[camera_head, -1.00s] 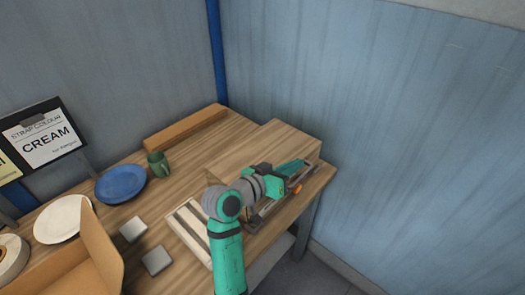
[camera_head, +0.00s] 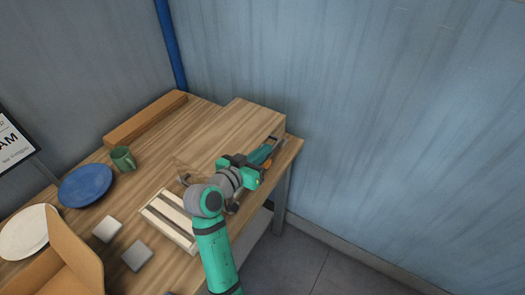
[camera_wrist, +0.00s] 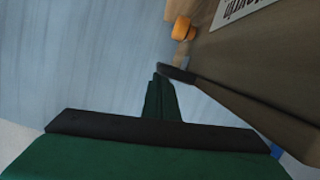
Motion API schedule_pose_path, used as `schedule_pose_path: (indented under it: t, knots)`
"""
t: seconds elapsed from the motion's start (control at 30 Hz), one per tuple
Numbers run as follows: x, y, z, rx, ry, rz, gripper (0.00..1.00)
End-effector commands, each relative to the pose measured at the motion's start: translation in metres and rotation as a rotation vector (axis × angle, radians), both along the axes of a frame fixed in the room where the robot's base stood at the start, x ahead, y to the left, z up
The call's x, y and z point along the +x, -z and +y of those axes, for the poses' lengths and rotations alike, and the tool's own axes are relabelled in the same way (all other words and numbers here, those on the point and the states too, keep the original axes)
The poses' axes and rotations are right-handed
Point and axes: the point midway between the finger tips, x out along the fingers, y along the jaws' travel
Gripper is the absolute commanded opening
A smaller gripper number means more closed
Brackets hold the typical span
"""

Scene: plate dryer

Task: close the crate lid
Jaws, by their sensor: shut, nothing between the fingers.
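My gripper (camera_head: 264,153) is at the right end of the table, beside a raised wood-coloured box (camera_head: 240,118). It also shows in the wrist view, where its green fingers (camera_wrist: 160,92) are together and empty. In that view a brown panel (camera_wrist: 250,75) with a white label (camera_wrist: 238,10) slopes close by on the right, with a dark-tipped bar along its edge. An orange knob (camera_wrist: 182,29) is just beyond the fingertips. A pale slatted wooden piece (camera_head: 168,221) lies left of my arm. I cannot tell which part is the crate lid; my arm hides some of this area.
A blue plate (camera_head: 85,186), a white plate (camera_head: 22,232), a green mug (camera_head: 123,159) and two grey blocks (camera_head: 107,229) are on the table's left side. An open cardboard box (camera_head: 72,255) is at front left. A blue wall (camera_head: 380,110) stands behind; floor is clear at right.

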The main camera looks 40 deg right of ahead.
Motion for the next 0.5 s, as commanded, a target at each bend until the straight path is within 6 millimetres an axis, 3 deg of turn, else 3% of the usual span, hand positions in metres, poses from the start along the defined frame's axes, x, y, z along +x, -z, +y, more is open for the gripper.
schedule_pose_path:
  t: [0.03,0.17,0.4,0.5]
  knots:
    - [-0.001,0.01,0.0,0.016,0.004,0.017,0.0]
    - [0.0,0.004,0.0,0.016,0.003,0.015,0.0]
    - [0.005,-0.038,0.003,0.005,0.0,-0.002,0.0]
    - [0.001,-0.043,0.025,0.002,-0.005,0.003,0.0]
